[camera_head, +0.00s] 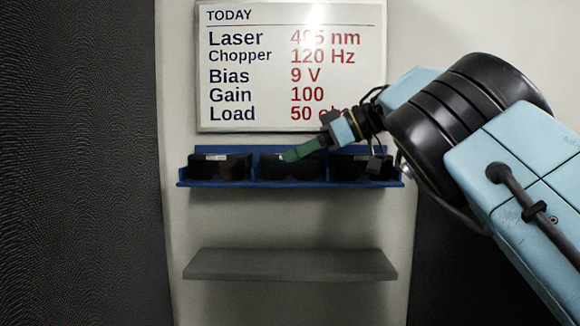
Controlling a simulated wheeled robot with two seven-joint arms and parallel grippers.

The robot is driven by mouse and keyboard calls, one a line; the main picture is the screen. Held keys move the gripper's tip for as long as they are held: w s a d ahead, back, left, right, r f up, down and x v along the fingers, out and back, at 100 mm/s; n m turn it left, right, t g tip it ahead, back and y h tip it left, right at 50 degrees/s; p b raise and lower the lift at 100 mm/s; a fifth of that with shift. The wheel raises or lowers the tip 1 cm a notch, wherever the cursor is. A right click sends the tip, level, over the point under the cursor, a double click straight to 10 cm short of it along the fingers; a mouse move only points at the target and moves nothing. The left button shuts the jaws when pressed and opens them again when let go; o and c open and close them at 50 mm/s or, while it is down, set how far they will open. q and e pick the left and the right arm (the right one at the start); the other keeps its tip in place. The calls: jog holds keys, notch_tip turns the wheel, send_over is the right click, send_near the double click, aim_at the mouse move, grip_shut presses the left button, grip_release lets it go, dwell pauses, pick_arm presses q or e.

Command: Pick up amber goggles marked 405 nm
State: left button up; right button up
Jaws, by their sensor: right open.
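Three dark pairs of goggles sit side by side in a blue wall rack (320,184). The left goggles (220,168) look dark reddish-brown and carry a pale label on top that is too small to read. The middle goggles (288,167) look dark, partly behind my right gripper. The right goggles (350,167) look black, partly behind my right arm. I cannot tell from lens colour or markings which pair is amber 405 nm. My right gripper (287,157) is open, with its green fingers in front of the upper middle goggles; I cannot tell whether it touches them. My left gripper is not in view.
A white board (245,90) above the rack lists Laser, partly hidden by glare but looking like 405 nm, and other settings. A bare grey shelf (290,264) is below the rack. Dark textured panels flank the pale wall.

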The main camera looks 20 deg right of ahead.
jog(key=shift+x, duration=0.85)
jog(key=shift+d, duration=0.15)
jog(key=c, duration=0.3)
grip_shut()
jog(key=shift+r, duration=0.15)
